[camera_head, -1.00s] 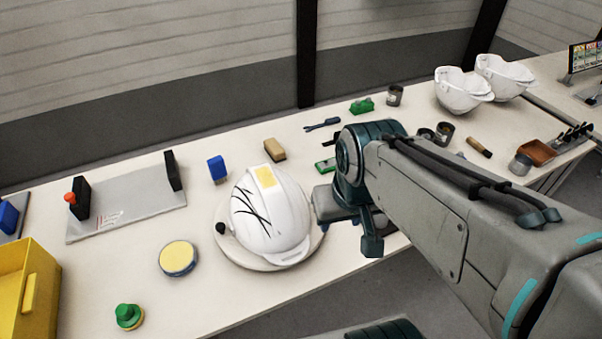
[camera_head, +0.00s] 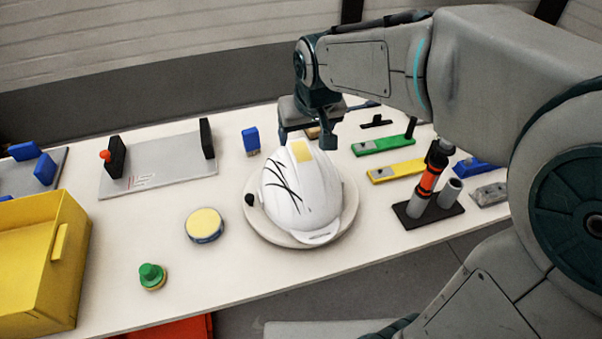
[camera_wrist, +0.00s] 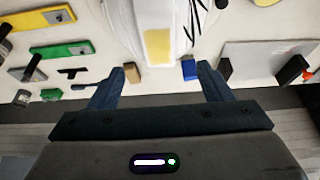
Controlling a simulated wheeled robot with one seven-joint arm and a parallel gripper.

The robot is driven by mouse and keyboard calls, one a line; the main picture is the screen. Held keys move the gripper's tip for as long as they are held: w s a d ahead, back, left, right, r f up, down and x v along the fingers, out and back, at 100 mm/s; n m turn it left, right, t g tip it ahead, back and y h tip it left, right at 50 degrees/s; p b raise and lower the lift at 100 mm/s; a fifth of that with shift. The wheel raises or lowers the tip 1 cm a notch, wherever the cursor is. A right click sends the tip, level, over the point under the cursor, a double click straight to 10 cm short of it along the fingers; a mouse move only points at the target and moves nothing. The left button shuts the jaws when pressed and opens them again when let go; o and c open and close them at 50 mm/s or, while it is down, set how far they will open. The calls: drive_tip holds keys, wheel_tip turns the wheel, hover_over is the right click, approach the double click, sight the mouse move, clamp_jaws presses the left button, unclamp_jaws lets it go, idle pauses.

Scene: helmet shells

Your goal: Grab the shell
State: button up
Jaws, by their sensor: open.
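The white helmet shell (camera_head: 301,187) has black line marks and a yellow patch on top. It sits on a round pale stand (camera_head: 345,222) on the bench. My gripper (camera_head: 308,137) is at the shell's far side, close to its yellow patch; I cannot tell if it touches. In the wrist view the shell (camera_wrist: 125,25) shows upside down at the top, ahead of my gripper (camera_wrist: 160,80). The two fingers are spread apart with nothing between them.
A blue block (camera_head: 251,140) stands left of my gripper. A yellow bin (camera_head: 40,260) is at the left, and a grey board with black posts (camera_head: 155,170) behind it. A round yellow-topped tin (camera_head: 205,224) and a green button (camera_head: 151,275) lie in front. Tools and green and yellow bars (camera_head: 397,171) are on the right.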

sight(301, 151)
drive_tip(key=shift+p+x, duration=0.4)
drive_tip(key=shift+x, duration=3.55)
drive_tip(key=shift+d, duration=0.1)
clamp_jaws()
drive_tip(key=shift+r, duration=0.1)
